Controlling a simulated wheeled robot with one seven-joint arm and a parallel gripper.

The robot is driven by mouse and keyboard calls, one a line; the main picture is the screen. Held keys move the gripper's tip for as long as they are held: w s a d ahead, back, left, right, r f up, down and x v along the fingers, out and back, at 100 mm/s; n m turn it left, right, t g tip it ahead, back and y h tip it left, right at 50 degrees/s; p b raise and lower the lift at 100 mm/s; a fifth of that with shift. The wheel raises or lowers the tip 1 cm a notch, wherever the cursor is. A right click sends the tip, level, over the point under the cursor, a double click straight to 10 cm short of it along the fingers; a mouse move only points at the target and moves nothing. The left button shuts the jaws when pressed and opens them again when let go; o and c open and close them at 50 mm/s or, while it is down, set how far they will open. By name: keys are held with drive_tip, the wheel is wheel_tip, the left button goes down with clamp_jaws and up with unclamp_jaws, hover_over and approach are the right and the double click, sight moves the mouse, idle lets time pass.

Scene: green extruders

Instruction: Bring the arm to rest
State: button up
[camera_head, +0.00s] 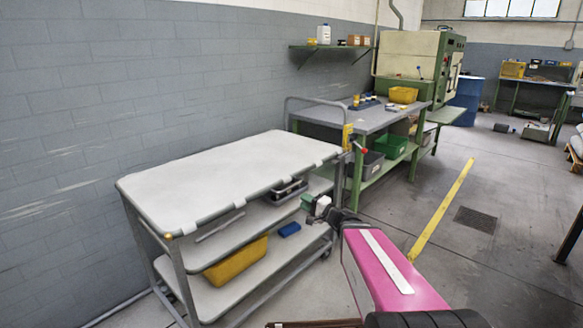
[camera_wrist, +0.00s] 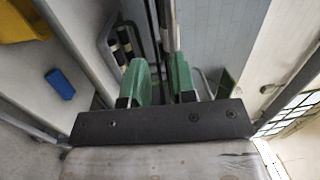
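My gripper (camera_head: 314,205) is held out to the right of a grey three-shelf trolley, near its right side. In the wrist view its two green fingers (camera_wrist: 160,72) stand apart with a gap between them. Nothing is held in the gap; only background shows through. My pink arm runs from the bottom of the head view towards the trolley.
The trolley (camera_head: 225,178) has a bare top. Its lower shelves hold a yellow bin (camera_head: 236,262), a blue box (camera_head: 289,229) and dark trays (camera_head: 287,191). A green-legged workbench (camera_head: 365,118) stands behind. The floor (camera_head: 490,255) to the right is largely clear.

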drive_tip(key=s+a+f+n+g+h, duration=0.1)
drive_tip(key=s+f+n+g+h, duration=0.45)
drive_tip(key=s+f+g, duration=0.5)
drive_tip(key=s+d+f+n+g+h, duration=0.2)
drive_tip(key=s+d+f+h, duration=0.2)
drive_tip(key=d+h, duration=0.5)
wheel_tip(320, 180, down, 2)
drive_tip(key=shift+d+f, duration=0.1)
drive_tip(key=shift+d, duration=0.4)
drive_tip(key=shift+s, duration=0.1)
